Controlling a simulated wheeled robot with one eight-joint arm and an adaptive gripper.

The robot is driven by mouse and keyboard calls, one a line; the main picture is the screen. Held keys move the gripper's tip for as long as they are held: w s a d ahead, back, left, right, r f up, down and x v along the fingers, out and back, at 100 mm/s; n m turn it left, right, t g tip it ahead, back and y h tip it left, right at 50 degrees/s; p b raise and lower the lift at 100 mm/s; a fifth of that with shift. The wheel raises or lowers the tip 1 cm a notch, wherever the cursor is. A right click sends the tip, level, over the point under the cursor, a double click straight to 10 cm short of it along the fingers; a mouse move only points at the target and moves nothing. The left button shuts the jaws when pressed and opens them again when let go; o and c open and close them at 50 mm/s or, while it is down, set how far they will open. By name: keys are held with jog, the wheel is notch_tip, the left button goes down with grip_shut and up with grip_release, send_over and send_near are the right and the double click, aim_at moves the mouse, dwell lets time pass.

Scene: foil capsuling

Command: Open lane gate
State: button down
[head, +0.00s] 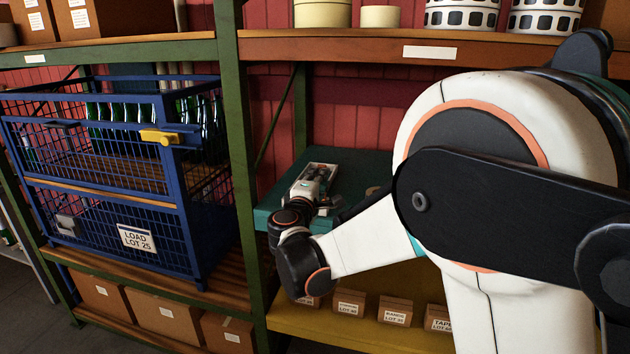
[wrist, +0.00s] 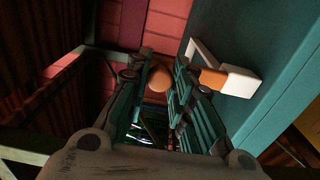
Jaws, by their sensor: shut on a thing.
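My gripper (wrist: 157,76) is shut on a round tan knob (wrist: 160,80), seen between the tips of its two teal fingers in the wrist view. In the head view my gripper (head: 330,184) is over the teal unit on the right-hand shelf, where my wrist hides much of the detail. I cannot make out the lane gate itself; what the knob is fixed to is hidden behind the fingers. The teal unit (head: 262,217) also shows in the wrist view (wrist: 288,35), with a white and orange piece (wrist: 238,80) on its face, to the right of the fingers.
A blue wire cage (head: 180,215) with green bottles and a yellow latch (head: 160,137) stands left of a green rack post (head: 236,130). Small labelled boxes (head: 395,311) stand on the yellow shelf below. The orange shelf beam (head: 350,50) runs above.

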jog(key=shift+d, duration=0.1)
dwell(0.3)
jog(key=c, duration=1.4)
grip_release()
jog(key=v, duration=1.2)
